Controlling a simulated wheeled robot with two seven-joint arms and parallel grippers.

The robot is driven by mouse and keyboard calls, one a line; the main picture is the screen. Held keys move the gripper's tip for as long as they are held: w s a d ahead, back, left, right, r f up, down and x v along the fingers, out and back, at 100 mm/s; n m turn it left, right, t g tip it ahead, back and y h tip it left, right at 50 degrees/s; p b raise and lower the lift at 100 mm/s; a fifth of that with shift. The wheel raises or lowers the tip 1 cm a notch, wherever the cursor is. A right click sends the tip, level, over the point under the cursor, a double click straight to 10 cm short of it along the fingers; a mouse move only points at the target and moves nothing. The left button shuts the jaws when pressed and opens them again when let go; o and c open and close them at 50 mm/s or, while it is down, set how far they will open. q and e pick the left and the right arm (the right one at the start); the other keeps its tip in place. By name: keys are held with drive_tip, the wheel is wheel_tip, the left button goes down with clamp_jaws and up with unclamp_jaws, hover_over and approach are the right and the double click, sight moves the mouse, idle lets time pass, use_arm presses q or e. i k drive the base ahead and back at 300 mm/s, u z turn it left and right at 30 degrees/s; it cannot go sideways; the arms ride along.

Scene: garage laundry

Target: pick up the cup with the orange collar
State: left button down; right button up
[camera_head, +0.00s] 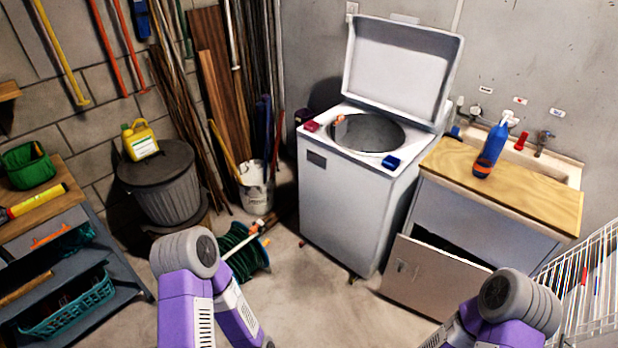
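A small blue cup with an orange band (484,167) stands on the light wooden board beside the sink. It is close in front of a blue spray bottle (495,141), which overlaps it in the picture, so I cannot tell whether they touch. Parts of my two purple arms show at the bottom edge, left and right of the middle. Neither gripper is in view, and nothing shows them near the cup.
The wooden board (535,193) is mostly clear right of the cup. An open-lidded white washer (345,215) stands left of it, with red and blue items on its rim. A cabinet door (432,282) hangs open below. A white wire rack (590,275) is at right.

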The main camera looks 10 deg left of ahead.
sight(482, 168)
drive_tip(key=u, duration=0.75)
drive_tip(key=i, duration=1.6)
drive_tip(key=z, duration=1)
drive_tip(key=i, duration=0.35)
drive_tip(key=z, duration=1.5)
drive_tip(key=k, duration=0.95)
drive_tip(key=z, duration=1.4)
drive_tip(key=i, duration=1.35)
drive_tip(key=z, duration=0.05)
